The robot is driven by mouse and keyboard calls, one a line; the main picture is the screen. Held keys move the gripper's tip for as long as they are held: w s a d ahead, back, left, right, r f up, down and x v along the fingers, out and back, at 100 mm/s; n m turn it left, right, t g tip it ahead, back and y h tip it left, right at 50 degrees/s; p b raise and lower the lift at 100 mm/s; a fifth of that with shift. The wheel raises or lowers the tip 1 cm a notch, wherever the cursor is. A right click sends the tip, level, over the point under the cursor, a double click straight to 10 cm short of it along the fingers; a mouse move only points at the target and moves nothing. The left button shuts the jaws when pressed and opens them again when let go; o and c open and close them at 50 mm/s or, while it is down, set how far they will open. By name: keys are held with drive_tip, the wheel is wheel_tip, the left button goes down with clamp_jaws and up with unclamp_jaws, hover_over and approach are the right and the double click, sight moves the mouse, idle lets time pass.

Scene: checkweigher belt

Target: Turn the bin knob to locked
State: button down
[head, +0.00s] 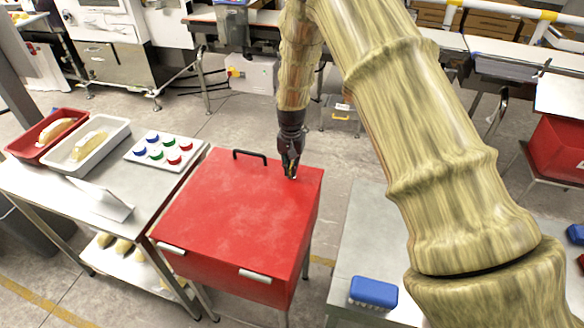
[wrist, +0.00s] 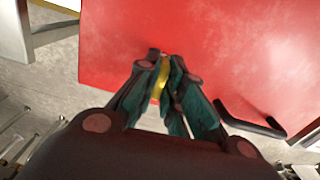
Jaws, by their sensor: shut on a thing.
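The bin (head: 237,218) is a red box with a flat lid and a black handle (head: 249,156) at its back edge. My gripper (head: 290,174) points down at the lid's back right corner. In the wrist view, my gripper (wrist: 165,84) is shut on a small yellow knob (wrist: 163,78) that stands on the red lid. The fingers hide most of the knob, and I cannot tell which way it is turned. The black handle also shows in the wrist view (wrist: 250,120), to the right of the fingers.
A table at left holds a red tray (head: 32,151), a grey tray (head: 120,133), each with a loaf, and a white board (head: 148,164) of coloured buttons. A blue brush-like block (head: 373,291) lies on a grey table at right. Machines stand behind.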

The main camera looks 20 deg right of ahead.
drive_tip(key=shift+d+m, duration=0.1)
drive_tip(key=shift+m, duration=0.3)
drive_tip(key=c, duration=1.5)
unclamp_jaws()
drive_tip(key=shift+r, duration=0.1)
drive_tip(key=shift+c, duration=0.2)
drive_tip(key=shift+r, duration=0.15)
wheel_tip(320, 180, up, 12)
drive_tip(key=shift+f, duration=0.2)
